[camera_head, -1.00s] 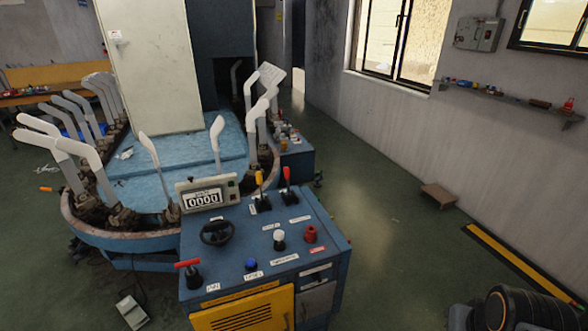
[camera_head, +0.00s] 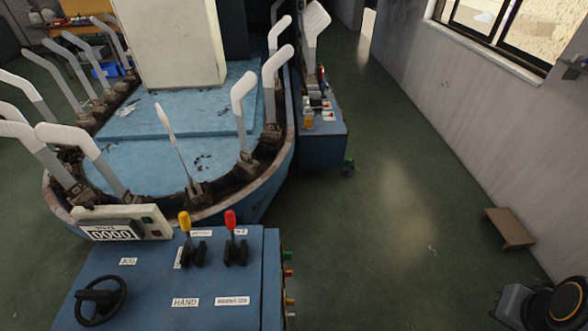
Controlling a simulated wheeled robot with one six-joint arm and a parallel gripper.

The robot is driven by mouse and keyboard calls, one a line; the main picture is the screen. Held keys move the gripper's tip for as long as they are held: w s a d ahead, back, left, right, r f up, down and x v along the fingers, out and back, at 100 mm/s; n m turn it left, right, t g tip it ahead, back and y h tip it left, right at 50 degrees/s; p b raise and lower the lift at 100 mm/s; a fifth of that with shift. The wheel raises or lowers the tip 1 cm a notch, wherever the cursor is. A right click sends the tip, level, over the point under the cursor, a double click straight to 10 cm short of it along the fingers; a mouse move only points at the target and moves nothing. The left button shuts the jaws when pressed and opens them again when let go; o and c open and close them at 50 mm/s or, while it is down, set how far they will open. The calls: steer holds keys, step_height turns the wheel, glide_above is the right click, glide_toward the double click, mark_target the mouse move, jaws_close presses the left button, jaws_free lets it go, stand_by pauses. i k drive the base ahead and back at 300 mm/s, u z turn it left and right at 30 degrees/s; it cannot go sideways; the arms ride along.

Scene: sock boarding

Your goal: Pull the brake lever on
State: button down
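A blue control console (camera_head: 215,275) stands at the bottom of the head view, partly cut off by the lower edge. On its top are two upright levers. One has a yellow grip (camera_head: 184,222) and the other, just right of it, has a red grip (camera_head: 230,220). Both rise from black bases. Small white labels lie beside them; I cannot read which one names the brake. A black handwheel (camera_head: 101,296) sits at the console's left.
A counter display (camera_head: 122,224) reading 0000 stands behind the handwheel. Beyond it is a round blue machine (camera_head: 215,215) ringed by several white sock forms (camera_head: 243,100). A blue cart (camera_head: 320,145) stands behind right. Open floor (camera_head: 400,240) lies right of the console; a small brown step (camera_head: 510,228) is by the wall.

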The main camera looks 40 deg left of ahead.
mark_target(230, 217)
steer(key=i, duration=0.95)
steer(key=u, duration=3.65)
